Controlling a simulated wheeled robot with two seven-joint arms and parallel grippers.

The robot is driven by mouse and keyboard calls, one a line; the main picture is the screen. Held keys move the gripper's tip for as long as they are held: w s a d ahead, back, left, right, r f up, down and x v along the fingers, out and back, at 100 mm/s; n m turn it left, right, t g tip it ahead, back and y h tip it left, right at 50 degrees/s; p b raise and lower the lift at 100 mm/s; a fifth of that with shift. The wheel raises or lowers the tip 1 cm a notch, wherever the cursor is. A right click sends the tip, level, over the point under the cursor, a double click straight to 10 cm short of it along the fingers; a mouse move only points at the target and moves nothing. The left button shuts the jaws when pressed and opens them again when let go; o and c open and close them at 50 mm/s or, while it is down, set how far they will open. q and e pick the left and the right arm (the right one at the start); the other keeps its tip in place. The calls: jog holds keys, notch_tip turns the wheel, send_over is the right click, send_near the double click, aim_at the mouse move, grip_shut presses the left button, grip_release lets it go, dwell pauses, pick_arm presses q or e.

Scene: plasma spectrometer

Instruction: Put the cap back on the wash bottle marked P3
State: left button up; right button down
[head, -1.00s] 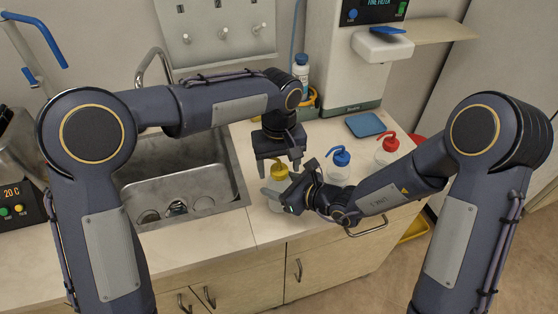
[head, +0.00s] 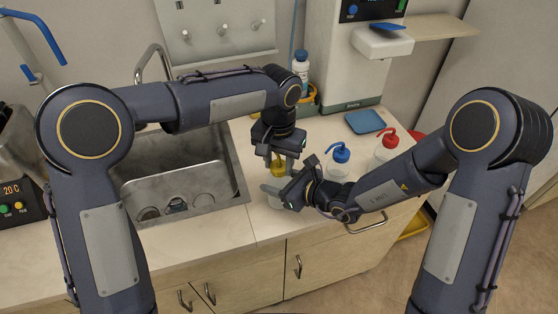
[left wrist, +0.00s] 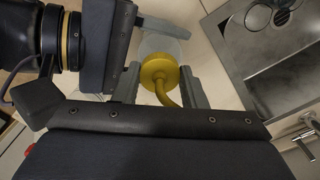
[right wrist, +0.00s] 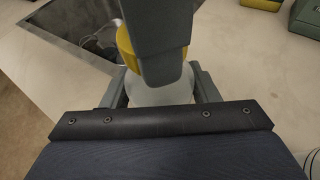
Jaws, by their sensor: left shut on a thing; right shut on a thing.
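The yellow cap (head: 278,168) with its bent spout is between the fingers of my left gripper (head: 278,158), which is shut on it from above. The cap also shows in the left wrist view (left wrist: 158,72). My right gripper (head: 277,192) is shut on a translucent bottle (right wrist: 160,94), coming from the right and below the cap. The bottle shows as a pale round shape behind the cap in the left wrist view (left wrist: 168,45). A finger hides the junction of cap and bottle in the right wrist view, so I cannot tell whether they touch. No P3 mark is readable.
A blue-capped bottle (head: 340,155) and a red-capped bottle (head: 388,142) stand to the right. A sink (head: 240,185) lies to the left. A blue pad (head: 365,122) and a white bottle with a blue cap (head: 300,65) are behind. The front counter is clear.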

pick_arm(q)
jog(key=m, duration=0.6)
jog(key=shift+w+a, duration=0.15)
jog(key=o, duration=1.1)
jog(key=shift+r, duration=2.25)
